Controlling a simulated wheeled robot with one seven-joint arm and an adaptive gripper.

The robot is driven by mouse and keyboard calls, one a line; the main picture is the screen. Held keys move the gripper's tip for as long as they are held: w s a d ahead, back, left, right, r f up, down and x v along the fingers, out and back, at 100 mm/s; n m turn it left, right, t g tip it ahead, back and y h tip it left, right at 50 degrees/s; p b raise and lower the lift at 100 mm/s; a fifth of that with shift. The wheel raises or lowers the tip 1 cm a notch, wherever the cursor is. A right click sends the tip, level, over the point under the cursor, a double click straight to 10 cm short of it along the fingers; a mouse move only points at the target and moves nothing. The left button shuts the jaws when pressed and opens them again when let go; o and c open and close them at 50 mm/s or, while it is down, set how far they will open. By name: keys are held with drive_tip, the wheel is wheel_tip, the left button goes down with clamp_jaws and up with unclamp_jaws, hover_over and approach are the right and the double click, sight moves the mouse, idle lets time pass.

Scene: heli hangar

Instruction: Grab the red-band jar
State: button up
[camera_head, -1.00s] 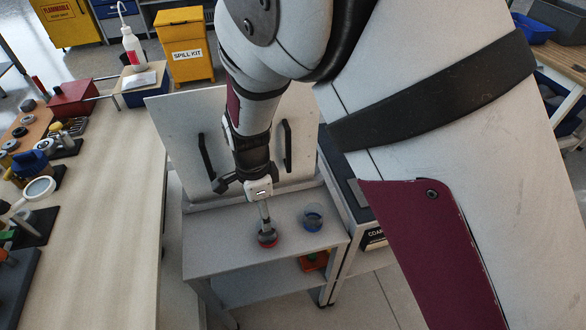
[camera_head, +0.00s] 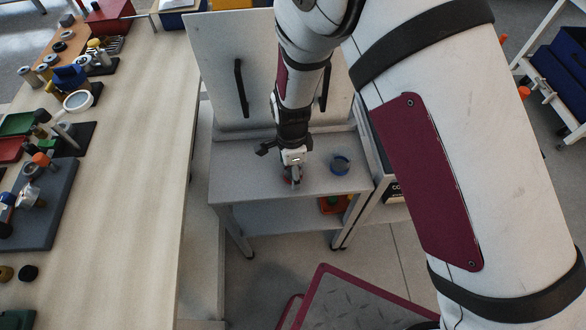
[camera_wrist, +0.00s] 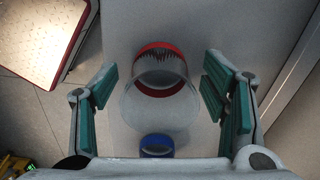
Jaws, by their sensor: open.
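The red-band jar is clear with a red ring; in the wrist view the jar (camera_wrist: 158,48) lies between my two open fingers, with space on both sides. In the head view only a bit of the red jar (camera_head: 286,181) shows, mostly hidden by my gripper (camera_head: 292,172), which is right over it. My gripper (camera_wrist: 160,75) has its green-padded fingers spread wide and holds nothing. A similar jar with blue (camera_head: 340,165) stands to the right on the same grey table (camera_head: 240,182); its blue part (camera_wrist: 157,145) also shows below the red-band jar in the wrist view.
An upright grey panel (camera_head: 215,70) with black handles stands behind the table. An orange-red bin (camera_head: 332,205) sits on the lower shelf. A long bench (camera_head: 140,150) with many tools runs along the left. A red-edged platform (camera_head: 350,305) is on the floor in front.

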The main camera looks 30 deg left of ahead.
drive_tip(key=c, duration=1.2)
drive_tip(key=shift+c, duration=0.2)
drive_tip(key=shift+r, duration=0.2)
